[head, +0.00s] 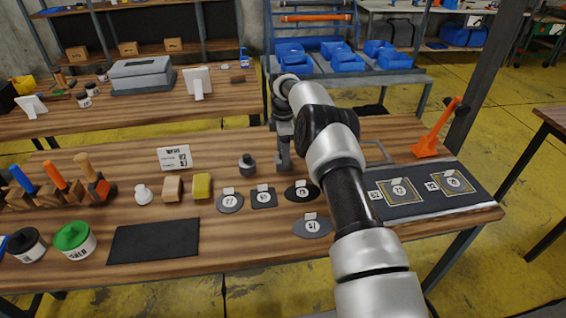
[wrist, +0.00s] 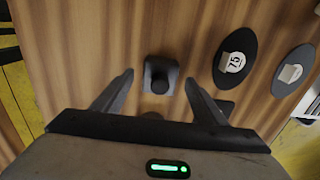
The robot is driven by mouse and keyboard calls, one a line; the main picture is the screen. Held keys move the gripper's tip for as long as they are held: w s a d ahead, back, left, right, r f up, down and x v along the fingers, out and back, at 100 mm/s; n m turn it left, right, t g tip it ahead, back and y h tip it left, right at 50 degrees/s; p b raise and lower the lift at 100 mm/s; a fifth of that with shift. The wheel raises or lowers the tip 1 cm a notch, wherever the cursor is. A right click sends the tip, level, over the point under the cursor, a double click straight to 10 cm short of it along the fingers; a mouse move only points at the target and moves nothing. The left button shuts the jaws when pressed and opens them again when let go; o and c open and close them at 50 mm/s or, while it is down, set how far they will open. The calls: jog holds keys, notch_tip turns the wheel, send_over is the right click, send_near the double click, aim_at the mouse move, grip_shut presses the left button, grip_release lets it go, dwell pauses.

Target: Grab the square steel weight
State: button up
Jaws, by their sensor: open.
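The dark grey steel weight (head: 247,165) stands upright on the wooden workbench, with a knob on top. In the wrist view the weight (wrist: 158,72) has a squarish body and a round knob. It lies ahead of and between my fingertips, apart from both. Part of my gripper's far side is hidden in the head view.
Numbered patches lie close by, including a grey oval (head: 230,203) and a dark square (head: 264,198). A yellow sponge-like block (head: 202,186) and wooden block (head: 173,187) stand left of the weight. A label card (head: 174,158) stands behind. A black mat (head: 154,241) lies at front left.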

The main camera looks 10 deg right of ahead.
grip_shut()
jog(key=shift+w+r, duration=0.1)
jog(key=shift+r, duration=0.1)
